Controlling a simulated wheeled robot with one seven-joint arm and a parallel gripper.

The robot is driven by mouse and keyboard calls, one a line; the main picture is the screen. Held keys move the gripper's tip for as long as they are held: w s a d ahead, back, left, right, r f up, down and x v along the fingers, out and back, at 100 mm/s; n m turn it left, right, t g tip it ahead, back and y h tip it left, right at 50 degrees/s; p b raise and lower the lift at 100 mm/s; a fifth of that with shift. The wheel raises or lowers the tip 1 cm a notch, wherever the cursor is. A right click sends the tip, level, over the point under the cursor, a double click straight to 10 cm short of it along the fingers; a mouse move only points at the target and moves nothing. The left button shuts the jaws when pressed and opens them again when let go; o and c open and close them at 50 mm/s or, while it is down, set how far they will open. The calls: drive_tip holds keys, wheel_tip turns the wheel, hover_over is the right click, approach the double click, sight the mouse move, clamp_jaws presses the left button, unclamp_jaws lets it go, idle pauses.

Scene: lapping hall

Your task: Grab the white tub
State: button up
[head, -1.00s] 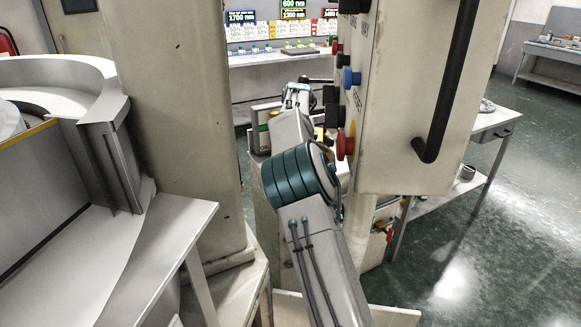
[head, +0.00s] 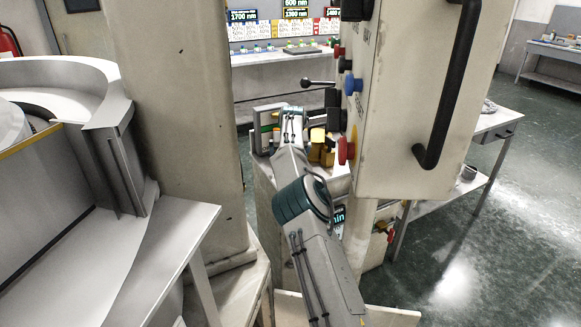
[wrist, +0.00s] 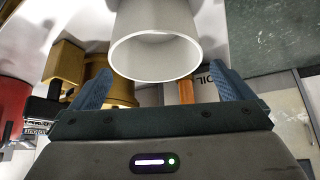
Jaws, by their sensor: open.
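The white tub (wrist: 157,22) is a plain cylinder at the top middle of the wrist view. Its open round rim faces my gripper, and its far end runs out of the frame. My gripper (wrist: 160,76) is open, with one blue ridged finger on each side of the tub's rim in the picture. How deep the tub sits between the fingers is unclear. In the head view I cannot make out the tub or my fingers beyond my arm.
Yellow-brass pieces (wrist: 97,78) and a red object (wrist: 14,108) stand left of the tub in the wrist view. In the head view, a control box (head: 405,100) overhangs on the right and a thick column (head: 175,120) stands left.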

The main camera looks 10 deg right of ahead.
drive_tip(key=f, duration=0.3)
drive_tip(key=shift+w+d+f, duration=0.2)
drive_tip(key=shift+w, duration=0.05)
drive_tip(key=shift+w+f, duration=0.1)
drive_tip(key=shift+w, duration=0.15)
drive_tip(key=shift+p+x, duration=0.45)
drive_tip(key=shift+x, duration=0.4)
drive_tip(key=shift+s, duration=0.1)
drive_tip(key=c, duration=0.8)
